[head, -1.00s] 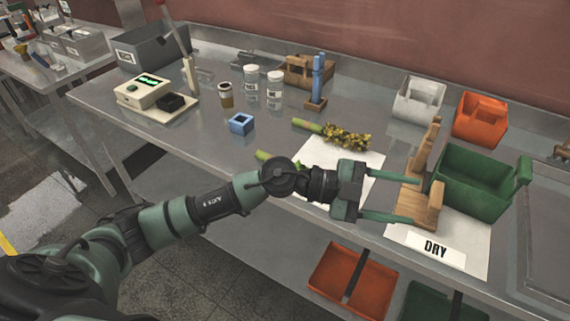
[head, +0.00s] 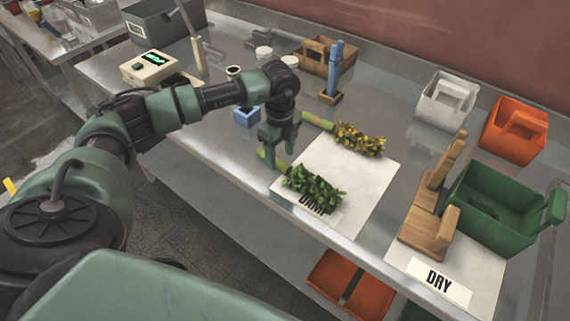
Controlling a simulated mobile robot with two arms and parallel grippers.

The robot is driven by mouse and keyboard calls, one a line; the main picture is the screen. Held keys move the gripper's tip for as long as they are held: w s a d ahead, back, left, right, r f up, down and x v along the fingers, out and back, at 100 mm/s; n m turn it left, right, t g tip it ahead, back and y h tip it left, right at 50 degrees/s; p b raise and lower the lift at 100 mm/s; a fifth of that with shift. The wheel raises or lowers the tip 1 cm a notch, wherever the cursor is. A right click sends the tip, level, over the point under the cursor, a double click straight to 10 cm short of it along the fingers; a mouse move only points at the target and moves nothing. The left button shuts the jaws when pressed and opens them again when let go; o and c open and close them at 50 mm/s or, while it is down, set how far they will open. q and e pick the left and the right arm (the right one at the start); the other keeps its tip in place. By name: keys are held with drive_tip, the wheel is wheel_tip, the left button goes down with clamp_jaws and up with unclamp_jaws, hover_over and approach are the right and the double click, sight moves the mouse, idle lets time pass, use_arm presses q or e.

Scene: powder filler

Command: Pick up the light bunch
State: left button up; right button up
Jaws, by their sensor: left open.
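Two bunches lie on or by a white sheet (head: 365,205). One has yellow-green leaves (head: 362,141) and a pale green stem (head: 318,121); it lies at the sheet's far edge. The other has dark green leaves (head: 314,187) and a green stem (head: 267,157); it lies nearer the front and partly covers a printed label (head: 318,207). The pictures do not show which bunch is lighter in weight. My left gripper (head: 279,151) is open and empty, pointing down close to the stem of the dark green bunch. My right gripper is out of view.
A wooden stand (head: 428,215) is on a second sheet with a DRY label (head: 439,281). Green (head: 493,222), white (head: 437,108) and orange (head: 510,140) bins stand at the right. A blue block (head: 246,117) and jars (head: 263,54) are behind my arm.

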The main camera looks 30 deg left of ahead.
sight(281, 162)
use_arm(q)
wheel_tip(281, 162, down, 3)
drive_tip(key=shift+w+r+p, duration=0.1)
drive_tip(key=shift+w+p, duration=0.05)
drive_tip(key=shift+p, duration=0.2)
drive_tip(key=shift+f, duration=0.45)
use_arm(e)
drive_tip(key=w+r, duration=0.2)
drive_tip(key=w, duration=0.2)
use_arm(q)
drive_tip(key=c, duration=1)
clamp_jaws()
drive_tip(key=shift+r, duration=0.5)
wheel_tip(281, 162, up, 19)
drive_tip(key=b, duration=0.4)
drive_tip(key=shift+b, duration=0.4)
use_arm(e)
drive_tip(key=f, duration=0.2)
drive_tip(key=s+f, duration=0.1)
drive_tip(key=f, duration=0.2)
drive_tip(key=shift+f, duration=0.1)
